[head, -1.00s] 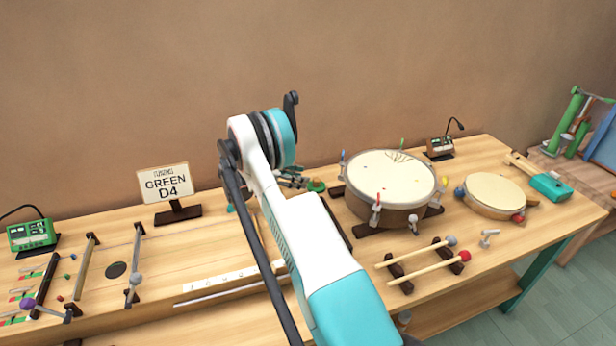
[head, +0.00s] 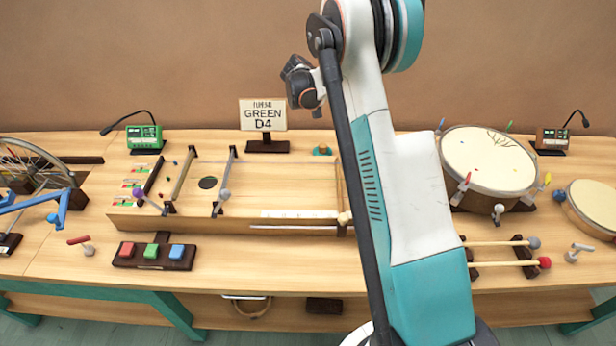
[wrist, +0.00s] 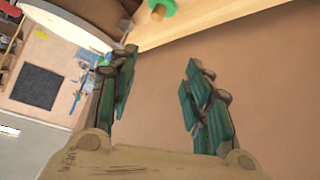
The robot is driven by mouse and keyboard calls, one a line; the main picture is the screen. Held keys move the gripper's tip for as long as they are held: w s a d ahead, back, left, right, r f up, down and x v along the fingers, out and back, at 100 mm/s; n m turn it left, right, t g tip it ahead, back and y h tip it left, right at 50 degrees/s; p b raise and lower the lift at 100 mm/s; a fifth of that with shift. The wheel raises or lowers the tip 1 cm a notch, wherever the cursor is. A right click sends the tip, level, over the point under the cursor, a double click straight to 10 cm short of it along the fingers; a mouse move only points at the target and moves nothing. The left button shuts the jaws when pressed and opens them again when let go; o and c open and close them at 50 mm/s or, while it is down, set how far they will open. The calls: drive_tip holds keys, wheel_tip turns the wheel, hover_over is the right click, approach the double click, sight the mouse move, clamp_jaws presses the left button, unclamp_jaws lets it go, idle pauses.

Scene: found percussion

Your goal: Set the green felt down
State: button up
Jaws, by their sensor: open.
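The green felt is a round green disc with a wooden knob (wrist: 166,7), cut by the top edge of the wrist view. It rests on the wooden table top near an edge, beside the large pale drum (wrist: 62,18). My gripper (wrist: 160,65) is open and empty, with bare wall between its fingers. The disc lies beyond the fingertips, apart from them.
The sign reading GREEN D4 (head: 263,114) stands at the back of the table. A small teal piece with an orange top (head: 322,150) sits right of it. A long wooden board (head: 285,190) fills the middle. Red, green and blue blocks sit in a dark holder (head: 126,262) in front.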

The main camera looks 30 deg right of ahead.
drive_tip(key=s+a+r+n+t+y, duration=0.25)
drive_tip(key=s+a+r+n, duration=0.35)
drive_tip(key=a, duration=0.3)
drive_tip(key=s+a+r+n+t+y, duration=0.25)
drive_tip(key=s+a+r+n, duration=0.2)
drive_tip(key=a+r, duration=0.4)
drive_tip(key=s+a+f+n+t+y, duration=0.2)
drive_tip(key=s+a+n+t+y, duration=0.3)
drive_tip(key=s+a, duration=1.2)
drive_tip(key=s+n, duration=0.2)
drive_tip(key=n, duration=0.1)
drive_tip(key=shift+a+f+y, duration=0.2)
drive_tip(key=shift+a+y, duration=0.05)
drive_tip(key=shift+y, duration=0.05)
